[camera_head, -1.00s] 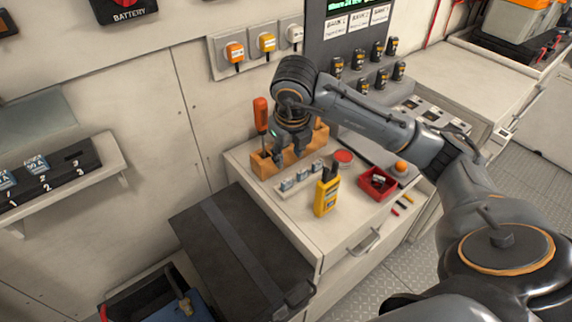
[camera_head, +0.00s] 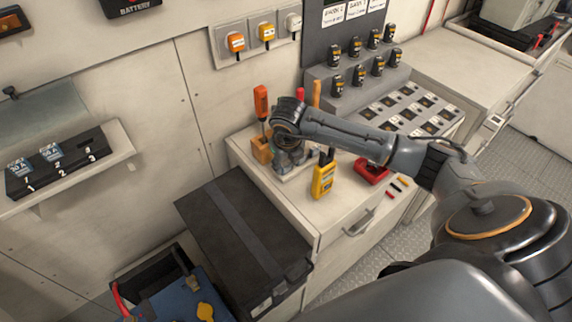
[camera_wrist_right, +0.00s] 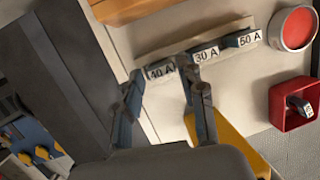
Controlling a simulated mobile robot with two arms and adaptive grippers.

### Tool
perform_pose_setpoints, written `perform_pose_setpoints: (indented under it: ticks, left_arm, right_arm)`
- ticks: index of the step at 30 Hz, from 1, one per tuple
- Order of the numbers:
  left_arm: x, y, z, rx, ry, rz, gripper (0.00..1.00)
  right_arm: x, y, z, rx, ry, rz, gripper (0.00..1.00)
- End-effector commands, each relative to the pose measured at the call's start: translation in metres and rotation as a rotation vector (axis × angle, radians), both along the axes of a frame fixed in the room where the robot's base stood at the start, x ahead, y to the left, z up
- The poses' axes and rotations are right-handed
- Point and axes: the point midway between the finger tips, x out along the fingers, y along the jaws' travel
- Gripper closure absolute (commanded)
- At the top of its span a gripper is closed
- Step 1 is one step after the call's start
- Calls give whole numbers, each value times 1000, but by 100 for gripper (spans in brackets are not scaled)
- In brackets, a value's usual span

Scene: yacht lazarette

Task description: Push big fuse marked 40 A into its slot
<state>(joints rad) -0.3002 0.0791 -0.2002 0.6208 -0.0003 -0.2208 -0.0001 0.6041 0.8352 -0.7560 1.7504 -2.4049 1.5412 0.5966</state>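The big fuse marked 40 A (camera_wrist_right: 160,71) stands at the left end of a pale holder (camera_wrist_right: 150,52), in line with fuses marked 30 A (camera_wrist_right: 205,54) and 50 A (camera_wrist_right: 246,38). My right gripper (camera_wrist_right: 161,80) is open and points down, one finger on each side of the 40 A fuse; I cannot tell whether they touch it. In the head view my right gripper (camera_head: 288,158) hides most of the holder. The black fuse block (camera_head: 70,165) on the left wall shelf has fuses at 1 and 2, while position 3 looks empty. My left gripper is out of view.
A wooden tool rack (camera_head: 262,150) with an orange screwdriver (camera_head: 261,102) stands behind the gripper. A yellow meter (camera_head: 323,178) and a red bin (camera_head: 371,172) stand close by. A dark case (camera_head: 245,235) lies below, between cabinet and shelf.

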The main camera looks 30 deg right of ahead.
Motion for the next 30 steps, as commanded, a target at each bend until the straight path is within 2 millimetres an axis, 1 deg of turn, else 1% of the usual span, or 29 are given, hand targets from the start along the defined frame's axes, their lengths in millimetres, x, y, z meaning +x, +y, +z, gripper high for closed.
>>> perform_pose_setpoints:
  ticks: [3, 9, 10, 13, 14, 25, 26, 30]
  left_arm:
    - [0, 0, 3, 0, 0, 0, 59]
    - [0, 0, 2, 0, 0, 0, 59]
    - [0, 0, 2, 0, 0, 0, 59]
    - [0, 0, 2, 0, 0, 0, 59]
    - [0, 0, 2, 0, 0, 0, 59]
    - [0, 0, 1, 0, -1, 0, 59]
    - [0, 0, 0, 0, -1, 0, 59]
    - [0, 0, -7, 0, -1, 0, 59]
  right_arm:
    - [2, -1, -8, -1, 1, 1, 60]
    - [2, -1, -10, 0, -1, 2, 60]
    - [2, -1, -10, 0, -1, 2, 62]
    - [2, -1, -10, 0, -1, 2, 83]
    - [2, -1, -10, 0, -1, 2, 84]
    - [2, -1, -9, -1, -1, 1, 84]
    - [2, -1, -8, -1, -1, 1, 88]
    - [3, -1, 1, 0, -4, 2, 88]
